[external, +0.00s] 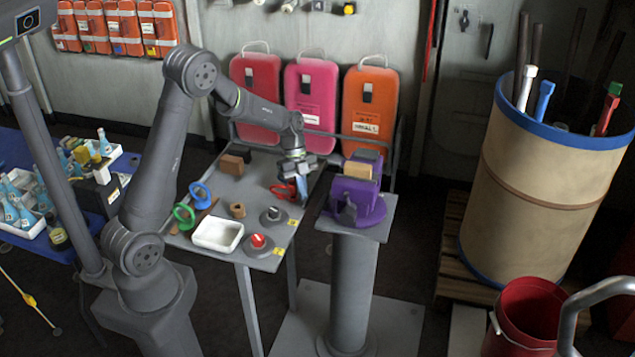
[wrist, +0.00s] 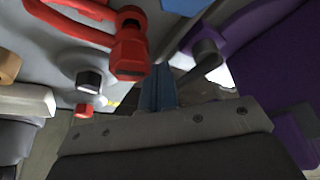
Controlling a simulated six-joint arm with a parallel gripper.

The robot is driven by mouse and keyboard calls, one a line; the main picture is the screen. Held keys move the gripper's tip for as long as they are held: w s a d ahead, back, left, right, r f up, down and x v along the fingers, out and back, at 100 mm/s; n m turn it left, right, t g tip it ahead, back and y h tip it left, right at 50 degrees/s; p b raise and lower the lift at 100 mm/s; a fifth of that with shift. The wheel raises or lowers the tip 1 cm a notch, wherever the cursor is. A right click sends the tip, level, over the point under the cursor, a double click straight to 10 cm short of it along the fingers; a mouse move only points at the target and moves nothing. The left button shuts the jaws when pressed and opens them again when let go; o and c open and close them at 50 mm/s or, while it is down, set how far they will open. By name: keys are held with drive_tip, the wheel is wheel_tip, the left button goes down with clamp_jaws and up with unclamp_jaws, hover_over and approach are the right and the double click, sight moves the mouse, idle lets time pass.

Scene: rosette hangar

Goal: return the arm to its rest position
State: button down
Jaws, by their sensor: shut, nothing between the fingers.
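My gripper (external: 298,176) is low over the right edge of the grey table (external: 262,262), between the table and the purple vise (external: 358,205). In the wrist view my gripper (wrist: 159,88) has its fingers together with nothing between them. A red ring-shaped item (external: 283,191) lies close beside it on the table; it shows large at the upper left of the wrist view (wrist: 128,48). A blue item is partly seen at the top of the wrist view (wrist: 187,5). My arm is stretched out over the table.
The table holds a white tray (external: 217,234), a green ring (external: 184,216), a blue ring (external: 201,193), a red-topped knob (external: 258,241) and brown blocks. The vise on its pedestal (external: 351,285) stands close on the right. Cases (external: 313,90) stand behind.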

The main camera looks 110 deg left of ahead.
drive_tip(key=shift+w+d+n, duration=0.1)
drive_tip(key=shift+d+n, duration=0.2)
drive_tip(key=shift+n, duration=0.2)
drive_tip(key=d+r+n+t+y, duration=0.1)
drive_tip(key=d+r+n+y, duration=0.2)
drive_tip(key=r+n, duration=0.5)
drive_tip(key=a+f+m+h, duration=0.1)
drive_tip(key=f+m, duration=0.1)
drive_tip(key=a+f+m, duration=0.1)
drive_tip(key=f+m, duration=0.2)
drive_tip(key=a+f+m+h, duration=0.1)
drive_tip(key=f+m, duration=0.2)
drive_tip(key=shift+a+g+h, duration=0.15)
drive_tip(key=shift+g+h, duration=0.15)
drive_tip(key=shift+g, duration=0.1)
drive_tip(key=shift+a+m+g+h, duration=0.3)
drive_tip(key=shift+a+m, duration=0.3)
drive_tip(key=shift+m, duration=0.5)
drive_tip(key=v, duration=1)
drive_tip(key=shift+s, duration=0.2)
